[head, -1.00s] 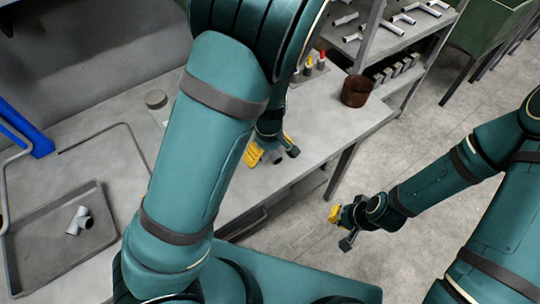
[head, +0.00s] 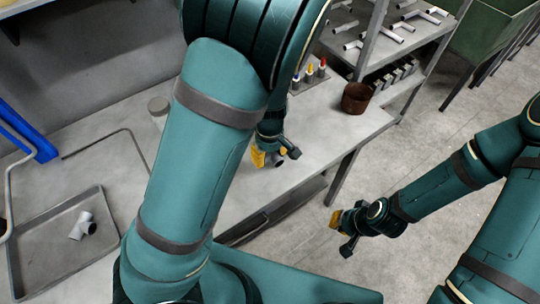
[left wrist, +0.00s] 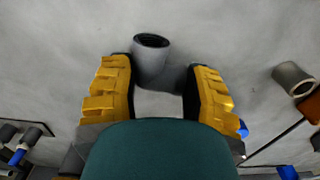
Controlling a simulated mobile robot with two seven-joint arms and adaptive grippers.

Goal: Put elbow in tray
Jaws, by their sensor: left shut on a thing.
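A grey pipe elbow (left wrist: 150,62) is between the yellow-padded fingers of my left gripper (left wrist: 165,95) in the left wrist view, its dark open end pointing away. In the head view my left gripper (head: 274,156) is shut on this elbow (head: 279,163) over the grey workbench; any gap to the bench top is hard to tell. The shallow grey tray (head: 40,262) is at the left, with one grey pipe fitting (head: 83,227) inside. My left arm covers the bench between gripper and tray. My right gripper (head: 342,233) is open and empty over the floor.
A brown pot (head: 357,97) stands at the bench's right end, near several coloured-tip items (head: 310,72). A shelf with fittings (head: 380,35) stands behind.

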